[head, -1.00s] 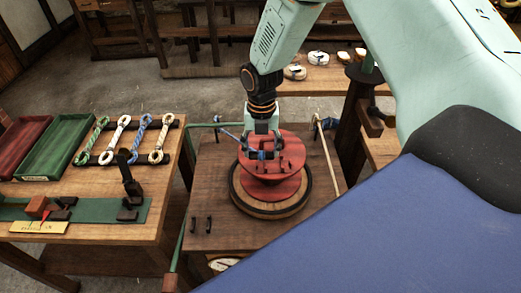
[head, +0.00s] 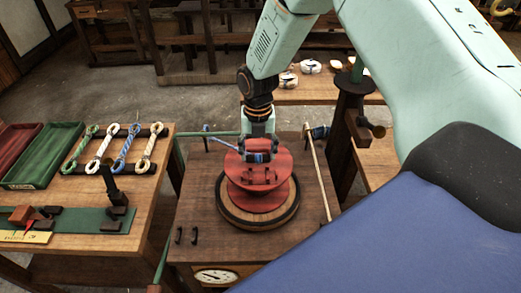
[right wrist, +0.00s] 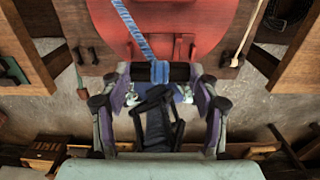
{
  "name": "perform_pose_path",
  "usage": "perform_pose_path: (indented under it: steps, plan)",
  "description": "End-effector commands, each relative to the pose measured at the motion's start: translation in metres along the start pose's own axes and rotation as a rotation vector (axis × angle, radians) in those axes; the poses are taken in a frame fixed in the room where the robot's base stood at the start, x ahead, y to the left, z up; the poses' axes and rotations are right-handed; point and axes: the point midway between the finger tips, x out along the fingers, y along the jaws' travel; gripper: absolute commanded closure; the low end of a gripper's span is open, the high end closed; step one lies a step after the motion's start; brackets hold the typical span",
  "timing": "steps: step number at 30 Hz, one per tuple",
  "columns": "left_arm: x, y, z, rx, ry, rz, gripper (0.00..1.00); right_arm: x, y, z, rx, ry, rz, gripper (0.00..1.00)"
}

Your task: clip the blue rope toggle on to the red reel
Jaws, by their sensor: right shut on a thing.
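The red reel (head: 262,190) stands on a round wooden turntable (head: 232,207) on the middle bench; small upright red prongs show on its top. My right gripper (head: 258,154) is over the far part of the reel top, pointing down, shut on the blue toggle (head: 257,157). In the right wrist view the toggle (right wrist: 160,73) sits between the fingertips, and a blue and white rope (right wrist: 133,32) runs from it up and left, across the red reel (right wrist: 205,30). The toggle appears apart from the prongs; its exact height is unclear. My left gripper is out of view.
A left bench holds several rope hanks (head: 125,145), a green tray (head: 45,155) and a dark clamp stand (head: 113,185). A pale rod (head: 317,175) lies right of the reel. A dark post (head: 347,125) stands beyond it. A dial (head: 214,277) is on the bench front.

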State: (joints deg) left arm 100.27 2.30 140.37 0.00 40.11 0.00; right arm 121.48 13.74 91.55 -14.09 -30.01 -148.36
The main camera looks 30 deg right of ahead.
Motion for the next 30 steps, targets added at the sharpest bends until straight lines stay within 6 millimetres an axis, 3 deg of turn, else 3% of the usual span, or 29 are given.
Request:
perform_pose_path:
  steps: [21, 30]
  plan:
    - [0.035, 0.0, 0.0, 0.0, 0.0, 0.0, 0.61, 0.045, -0.004, 0.0, 0.001, 0.001, 0.0, 0.6]
    - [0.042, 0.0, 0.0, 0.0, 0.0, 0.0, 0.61, 0.055, -0.004, 0.0, 0.001, 0.0, 0.0, 0.6]
